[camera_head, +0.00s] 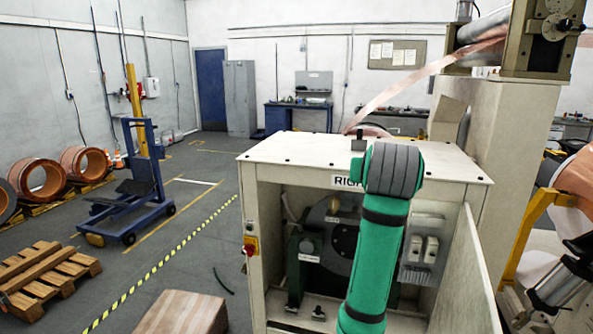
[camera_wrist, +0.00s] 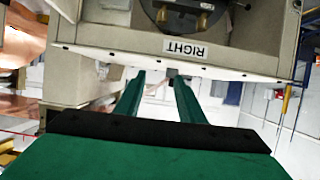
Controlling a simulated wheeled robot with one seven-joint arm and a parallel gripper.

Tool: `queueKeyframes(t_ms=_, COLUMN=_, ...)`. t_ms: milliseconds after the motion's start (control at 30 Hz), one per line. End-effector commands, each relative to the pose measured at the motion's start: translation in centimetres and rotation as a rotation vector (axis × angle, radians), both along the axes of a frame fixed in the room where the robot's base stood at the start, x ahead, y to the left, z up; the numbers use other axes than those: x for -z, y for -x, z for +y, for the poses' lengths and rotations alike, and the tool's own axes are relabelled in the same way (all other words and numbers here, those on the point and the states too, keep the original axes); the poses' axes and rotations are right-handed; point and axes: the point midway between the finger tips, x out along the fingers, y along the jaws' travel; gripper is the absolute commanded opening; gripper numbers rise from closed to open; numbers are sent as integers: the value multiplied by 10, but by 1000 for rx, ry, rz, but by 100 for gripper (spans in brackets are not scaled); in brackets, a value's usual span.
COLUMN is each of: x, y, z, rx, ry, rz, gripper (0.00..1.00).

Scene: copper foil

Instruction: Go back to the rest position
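My gripper (camera_wrist: 159,80) shows in the wrist view as two green fingers standing apart, with nothing held between them. The wrist picture is upside down. The fingers point toward the top front edge of a cream cabinet (camera_wrist: 120,62) with a "RIGHT" label (camera_wrist: 185,47). In the head view, my green arm rises in front of the open cabinet (camera_head: 275,150), its grey joint level with the cabinet's top. I cannot tell the gap between fingers and cabinet.
The cabinet door (camera_head: 468,275) stands open at the right, near my arm. A machine column (camera_head: 490,130) with copper foil (camera_head: 405,85) rises behind it. A brown box (camera_head: 185,312), a pallet (camera_head: 45,272) and a blue lift (camera_head: 140,190) stand left. The floor between is mostly clear.

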Motion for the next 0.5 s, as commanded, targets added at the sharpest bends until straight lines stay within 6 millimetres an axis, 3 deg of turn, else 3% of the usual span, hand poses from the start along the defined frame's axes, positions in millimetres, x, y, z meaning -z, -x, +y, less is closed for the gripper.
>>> queueKeyframes(t_ms=267, x=70, y=-16, z=6, rx=-8, ry=12, rz=-1, gripper=36)
queueKeyframes(t_ms=500, x=171, y=-22, z=21, rx=-25, ry=29, rz=-6, gripper=36)
